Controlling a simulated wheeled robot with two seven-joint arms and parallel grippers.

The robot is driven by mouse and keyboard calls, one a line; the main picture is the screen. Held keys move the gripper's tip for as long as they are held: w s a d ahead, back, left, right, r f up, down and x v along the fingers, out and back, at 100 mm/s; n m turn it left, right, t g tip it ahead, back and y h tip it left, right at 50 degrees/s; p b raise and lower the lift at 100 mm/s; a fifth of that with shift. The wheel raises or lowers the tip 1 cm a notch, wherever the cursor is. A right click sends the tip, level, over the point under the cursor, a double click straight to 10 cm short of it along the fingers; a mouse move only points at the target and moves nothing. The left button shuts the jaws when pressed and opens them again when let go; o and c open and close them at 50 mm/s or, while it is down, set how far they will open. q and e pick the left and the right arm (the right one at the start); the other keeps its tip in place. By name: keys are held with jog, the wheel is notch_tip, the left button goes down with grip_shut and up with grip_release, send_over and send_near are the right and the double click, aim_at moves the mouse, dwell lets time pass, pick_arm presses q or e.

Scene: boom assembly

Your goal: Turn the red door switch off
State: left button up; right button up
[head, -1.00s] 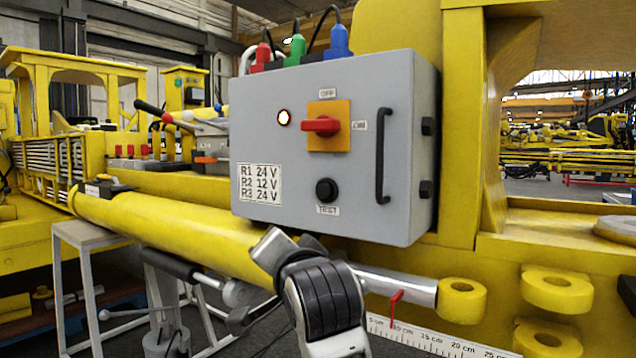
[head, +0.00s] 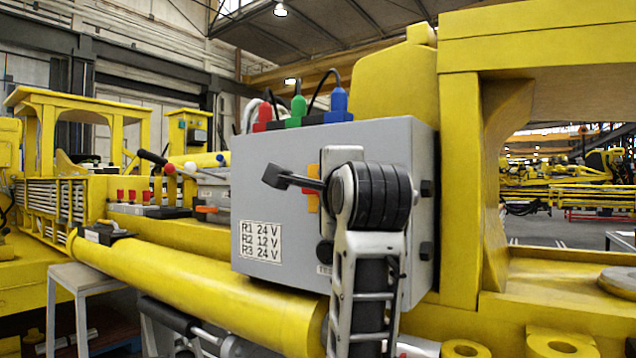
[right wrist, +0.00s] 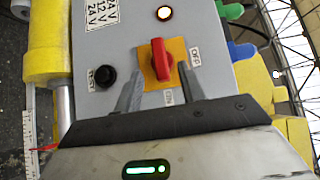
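The red switch (right wrist: 161,60) sits on an orange plate (right wrist: 178,47) on the grey box's door. Its handle lies in line with the ON label (right wrist: 168,97); the OFF label (right wrist: 195,57) is off to its side. In the right wrist view, my right gripper (right wrist: 160,74) is open, its two grey fingers on either side of the handle with gaps between. I cannot tell how deep they reach. My left gripper is out of view.
The grey box (head: 270,160) has red, green and blue plugs (head: 298,108) on top. A lit lamp (right wrist: 165,13) and black TEST button (right wrist: 103,76) flank the switch. The door handle is hidden behind my right arm. A yellow boom (head: 200,285) runs below the box.

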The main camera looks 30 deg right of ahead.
jog(key=p+x, duration=0.1)
jog(key=x, duration=0.6)
jog(key=shift+w+p, duration=0.1)
jog(key=shift+p, duration=0.2)
jog(key=c, duration=0.7)
